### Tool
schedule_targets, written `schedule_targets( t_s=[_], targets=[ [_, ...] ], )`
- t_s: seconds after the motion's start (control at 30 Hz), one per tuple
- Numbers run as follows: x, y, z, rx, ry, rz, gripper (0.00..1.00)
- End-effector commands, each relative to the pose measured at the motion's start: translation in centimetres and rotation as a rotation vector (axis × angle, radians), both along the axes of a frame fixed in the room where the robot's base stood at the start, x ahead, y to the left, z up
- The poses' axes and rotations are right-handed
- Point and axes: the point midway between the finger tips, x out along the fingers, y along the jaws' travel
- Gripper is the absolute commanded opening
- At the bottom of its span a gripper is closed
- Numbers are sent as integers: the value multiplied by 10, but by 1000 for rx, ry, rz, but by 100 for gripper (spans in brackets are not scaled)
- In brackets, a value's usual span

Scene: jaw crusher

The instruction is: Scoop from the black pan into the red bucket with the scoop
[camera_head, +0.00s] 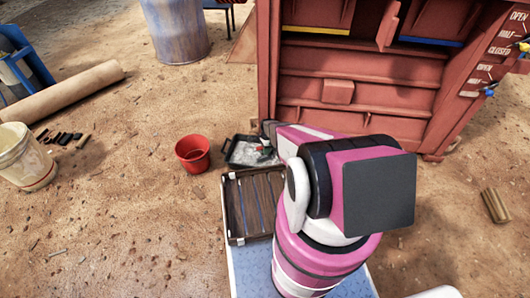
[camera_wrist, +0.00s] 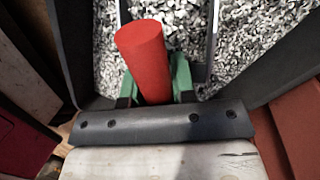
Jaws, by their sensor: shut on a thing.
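The black pan (camera_head: 241,163) sits on the ground in front of the red machine. The wrist view looks down into the black pan (camera_wrist: 272,84), which holds grey gravel (camera_wrist: 245,45). The red handle of the scoop (camera_wrist: 143,62) stands up between the green-lined fingers of my gripper (camera_wrist: 155,85), which is shut on it. The scoop's dark sides show beyond the handle, with gravel between them; how deep it sits is unclear. In the head view my arm partly hides the pan and my gripper (camera_head: 264,146). The red bucket (camera_head: 193,153) stands upright just left of the pan.
The red machine (camera_head: 360,75) rises close behind and right of the pan. A slatted wooden tray (camera_head: 250,205) lies in front of the pan. A white bucket (camera_head: 28,160) and a cardboard tube (camera_head: 65,93) are at the left. Open dirt lies left of the red bucket.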

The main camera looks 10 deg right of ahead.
Motion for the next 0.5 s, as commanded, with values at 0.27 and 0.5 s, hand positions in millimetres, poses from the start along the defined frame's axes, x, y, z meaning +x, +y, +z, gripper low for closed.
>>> schedule_targets(
  t_s=[0.27,0.5],
  targets=[
    [0,-5,20,-10,-2,0,0],
    [0,-10,42,-19,-3,0,0]
  ],
)
